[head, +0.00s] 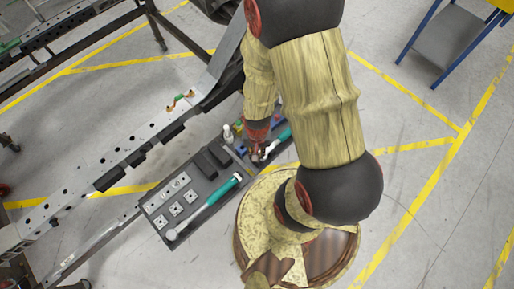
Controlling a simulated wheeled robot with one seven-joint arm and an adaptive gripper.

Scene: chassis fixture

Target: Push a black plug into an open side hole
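A long grey chassis rail (85,179) runs diagonally across the left of the head view, with several dark side holes along it. Which holes are open and which are filled is too small to tell. My gripper (259,155) points down at the right end of a dark parts tray (156,210), close to the small parts there. Its fingers are small and partly hidden by my arm, so I cannot tell whether they are open or hold anything. I cannot make out a black plug for certain.
The tray holds square metal plates (181,181), a teal-handled tool (218,194), black blocks (205,165), a white bottle (228,133) and blue parts (241,150). A green-and-orange part (180,99) sits on the rail. A blue-framed cart (446,42) stands top right. Floor at right is clear.

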